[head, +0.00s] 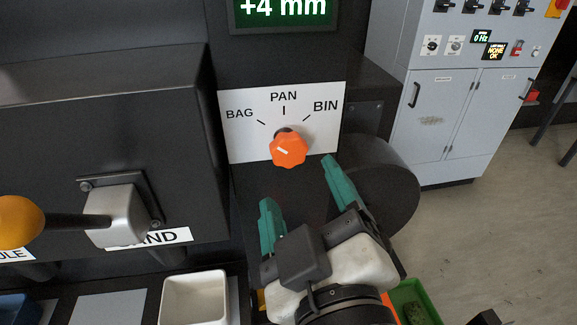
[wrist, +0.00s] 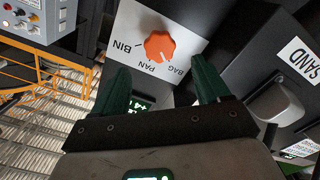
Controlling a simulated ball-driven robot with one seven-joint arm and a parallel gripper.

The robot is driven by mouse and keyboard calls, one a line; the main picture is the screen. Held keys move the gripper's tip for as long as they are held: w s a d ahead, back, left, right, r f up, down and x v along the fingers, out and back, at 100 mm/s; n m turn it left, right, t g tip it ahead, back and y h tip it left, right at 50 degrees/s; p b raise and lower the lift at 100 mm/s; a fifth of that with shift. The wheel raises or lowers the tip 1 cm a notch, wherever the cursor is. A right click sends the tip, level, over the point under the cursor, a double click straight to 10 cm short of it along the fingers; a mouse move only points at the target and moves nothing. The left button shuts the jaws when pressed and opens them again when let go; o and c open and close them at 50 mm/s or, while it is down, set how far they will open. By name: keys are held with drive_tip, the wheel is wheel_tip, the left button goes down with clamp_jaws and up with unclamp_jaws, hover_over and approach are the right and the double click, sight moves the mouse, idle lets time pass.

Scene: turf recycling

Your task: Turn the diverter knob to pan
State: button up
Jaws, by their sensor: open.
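The orange lobed diverter knob (head: 291,158) sits on a white label plate (head: 240,146) marked BAG, PAN and BIN. Its white mark points to the left, toward the BAG side. My gripper (head: 297,183) is open, with its two green fingers apart below the knob and reaching toward it. In the wrist view the plate is upside down and the knob (wrist: 159,45) appears between and beyond the fingertips of my gripper (wrist: 161,70). The fingers appear clear of the knob, and nothing is between them.
A dark housing with a lever ending in a yellow ball (head: 18,222) stands at left, with a SAND label (head: 160,239). A white bin (head: 194,300) is below it. A dark round drum (head: 392,188) is right of my gripper. A grey control cabinet (head: 455,120) stands behind; open floor lies at right.

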sight(289, 154)
drive_tip(key=p+x, duration=0.1)
drive_tip(key=x, duration=0.7)
drive_tip(key=shift+w+p, duration=0.2)
drive_tip(key=shift+p, duration=0.15)
drive_tip(key=c, duration=1)
